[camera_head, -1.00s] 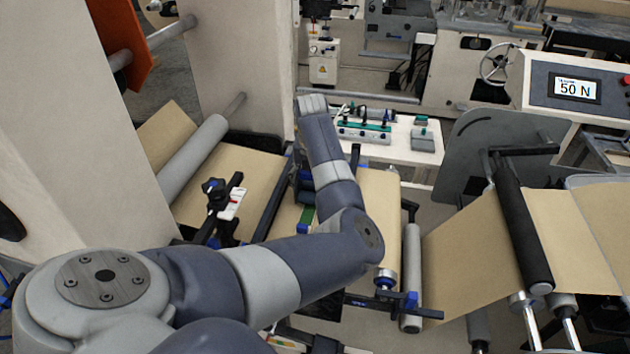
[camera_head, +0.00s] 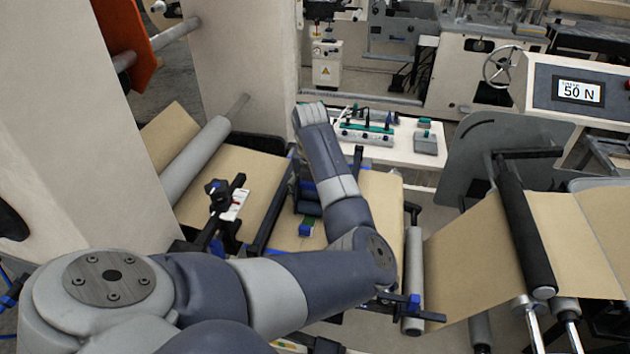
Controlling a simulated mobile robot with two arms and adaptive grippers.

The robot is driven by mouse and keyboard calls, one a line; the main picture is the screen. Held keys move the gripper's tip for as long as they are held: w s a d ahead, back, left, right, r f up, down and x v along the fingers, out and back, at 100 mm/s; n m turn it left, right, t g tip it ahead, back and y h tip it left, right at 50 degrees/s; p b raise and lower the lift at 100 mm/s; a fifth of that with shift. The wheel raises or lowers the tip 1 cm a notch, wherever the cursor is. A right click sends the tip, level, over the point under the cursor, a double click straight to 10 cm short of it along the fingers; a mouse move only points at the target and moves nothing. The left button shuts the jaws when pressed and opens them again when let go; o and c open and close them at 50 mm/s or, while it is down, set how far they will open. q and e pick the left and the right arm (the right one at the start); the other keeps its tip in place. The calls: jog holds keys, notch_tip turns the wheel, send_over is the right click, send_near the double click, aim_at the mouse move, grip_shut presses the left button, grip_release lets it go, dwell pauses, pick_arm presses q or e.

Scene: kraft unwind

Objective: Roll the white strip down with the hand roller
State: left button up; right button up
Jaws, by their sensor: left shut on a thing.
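My left arm comes in from the left, and its forearm hides much of the work spot. My left gripper (camera_head: 304,192) shows only in part as dark pieces left of the forearm, over the brown paper web (camera_head: 382,208). Whether the roller touches the paper I cannot tell. I cannot make out the white strip; it may be behind the arm. My right gripper is out of view.
A black clamp (camera_head: 222,200) stands by a white card with red marks (camera_head: 237,205) on the left. A grey roller (camera_head: 413,275) lies right of the web. A white bench (camera_head: 398,152) with tools is behind. A panel display (camera_head: 578,91) reads 50 N.

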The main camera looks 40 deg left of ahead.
aim_at(311, 206)
pick_arm(q)
jog(key=shift+s+d+f, duration=0.1)
jog(key=shift+s+d, duration=0.35)
jog(key=shift+s, duration=0.4)
jog(key=shift+s+d, duration=0.4)
jog(key=shift+s, duration=0.3)
jog(key=shift+s+d, duration=0.3)
jog(key=shift+s, duration=0.2)
